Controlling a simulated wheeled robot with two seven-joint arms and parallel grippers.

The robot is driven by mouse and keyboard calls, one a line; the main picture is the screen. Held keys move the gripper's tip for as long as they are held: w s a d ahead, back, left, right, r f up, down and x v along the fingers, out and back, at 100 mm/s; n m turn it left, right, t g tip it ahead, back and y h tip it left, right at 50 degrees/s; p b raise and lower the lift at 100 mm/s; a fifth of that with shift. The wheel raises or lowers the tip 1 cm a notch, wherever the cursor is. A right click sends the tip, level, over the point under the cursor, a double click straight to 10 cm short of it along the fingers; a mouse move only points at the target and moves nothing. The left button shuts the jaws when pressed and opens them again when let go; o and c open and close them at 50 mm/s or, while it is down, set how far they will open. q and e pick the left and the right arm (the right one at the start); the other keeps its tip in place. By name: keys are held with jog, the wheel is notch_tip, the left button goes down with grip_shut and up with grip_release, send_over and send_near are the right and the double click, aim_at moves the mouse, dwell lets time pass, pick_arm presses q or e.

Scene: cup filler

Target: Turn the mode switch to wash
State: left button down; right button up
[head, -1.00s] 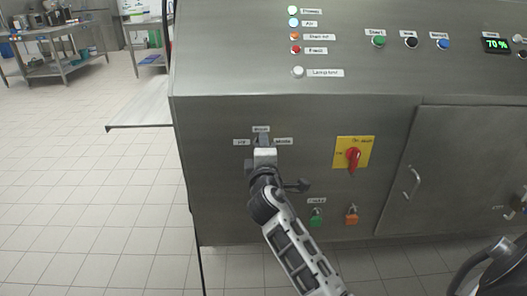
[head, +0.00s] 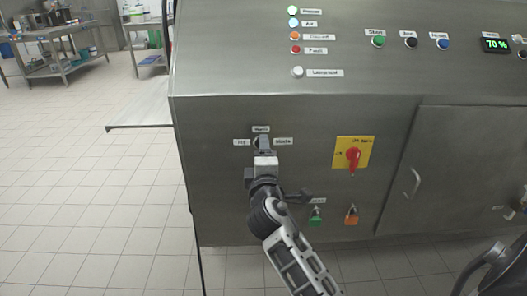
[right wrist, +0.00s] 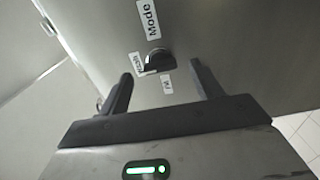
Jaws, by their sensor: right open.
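The mode switch is a dark round knob (right wrist: 159,60) on the steel machine front, seen in the right wrist view. Its labels are "Mode" (right wrist: 148,18), "wash" (right wrist: 138,64) and "fill" (right wrist: 168,86). In the head view the wash label (head: 283,141) is right of the knob and the fill label (head: 242,142) is left. My right gripper (right wrist: 161,71) is open, one finger on each side of the knob, with visible gaps and no clear contact. In the head view my right gripper (head: 264,142) mostly covers the knob. Which way it points cannot be told. My left gripper is not in view.
A red rotary switch on a yellow plate (head: 365,142) is to the right. A cabinet door with a handle (head: 412,182) is further right. Tiled floor (head: 90,190) is clear at left.

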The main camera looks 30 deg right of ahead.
jog(key=shift+v, duration=2.2)
